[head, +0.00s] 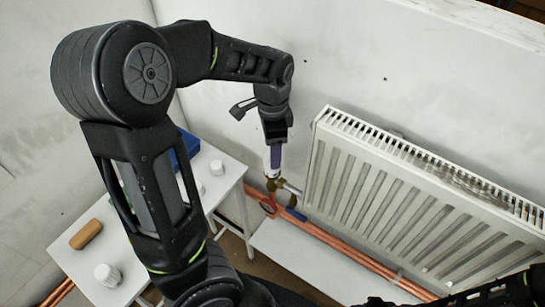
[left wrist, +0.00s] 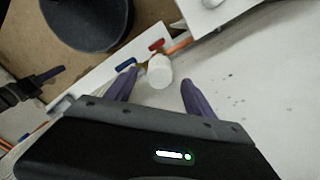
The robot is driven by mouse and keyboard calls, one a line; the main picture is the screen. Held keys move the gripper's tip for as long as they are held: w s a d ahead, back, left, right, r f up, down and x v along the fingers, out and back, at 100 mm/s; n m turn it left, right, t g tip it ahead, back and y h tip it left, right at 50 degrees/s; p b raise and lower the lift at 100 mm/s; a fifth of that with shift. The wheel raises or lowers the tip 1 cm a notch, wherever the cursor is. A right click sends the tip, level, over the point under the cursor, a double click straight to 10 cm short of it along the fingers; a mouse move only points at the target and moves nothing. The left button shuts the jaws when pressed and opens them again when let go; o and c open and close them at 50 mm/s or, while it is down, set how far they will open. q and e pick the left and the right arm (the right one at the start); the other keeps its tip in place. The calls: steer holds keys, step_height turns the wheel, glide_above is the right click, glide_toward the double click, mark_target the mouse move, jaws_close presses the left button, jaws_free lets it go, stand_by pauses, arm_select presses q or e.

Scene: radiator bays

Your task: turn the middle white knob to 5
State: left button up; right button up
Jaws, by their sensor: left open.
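A white knob (left wrist: 159,71) shows in the left wrist view, between the two purple fingers of my left gripper (left wrist: 158,76). The fingers are open, one on each side of it, with visible gaps; contact is not seen. In the head view my left gripper (head: 273,162) points down at the brass valve (head: 272,185) by the radiator's left lower corner. The knob there is mostly hidden by the fingers. Its number marks cannot be read. Black parts of my right arm show at the lower right of the head view; its jaws cannot be made out.
The white radiator (head: 400,190) stands right of the gripper against the wall. Copper pipes (head: 330,238) run below it. A white table (head: 65,252) on the left bears a tan block (head: 86,234), loose white pieces (head: 108,275) and a blue thing (head: 187,146).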

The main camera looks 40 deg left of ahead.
arm_select(q)
steer(key=shift+f, duration=2.3)
steer(key=shift+c, duration=0.4)
jaws_close()
